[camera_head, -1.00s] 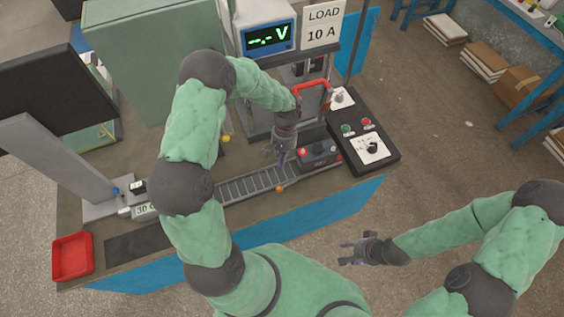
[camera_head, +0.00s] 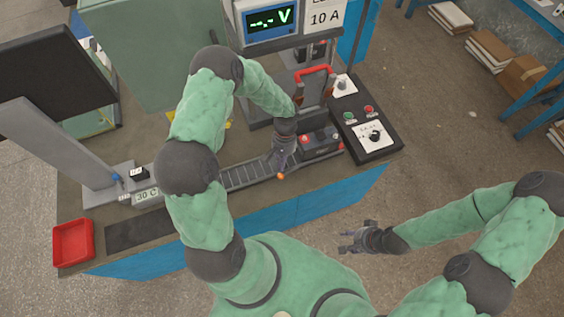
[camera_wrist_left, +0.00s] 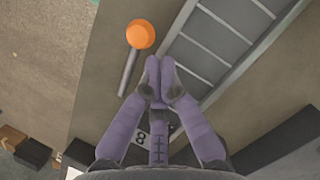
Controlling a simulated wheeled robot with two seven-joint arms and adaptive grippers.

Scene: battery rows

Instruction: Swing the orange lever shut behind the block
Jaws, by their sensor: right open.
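The orange lever shows in the left wrist view as a round orange knob (camera_wrist_left: 140,34) on a thin grey rod, beside the roller track. In the head view only its orange knob (camera_head: 281,176) shows at the track's front edge. The dark block (camera_head: 320,143) with red terminals sits at the track's right end. My left gripper (camera_head: 278,170) points down right by the knob, left of the block. In the wrist view its fingertips (camera_wrist_left: 161,82) are together and empty, with the knob apart from them. My right gripper (camera_head: 345,243) is open and empty, off the bench's front.
The roller track (camera_head: 240,177) runs along the bench. A red-handled fixture (camera_head: 315,72) stands behind the block, and a control box (camera_head: 366,130) with buttons stands at right. A red tray (camera_head: 73,243) lies at the left corner.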

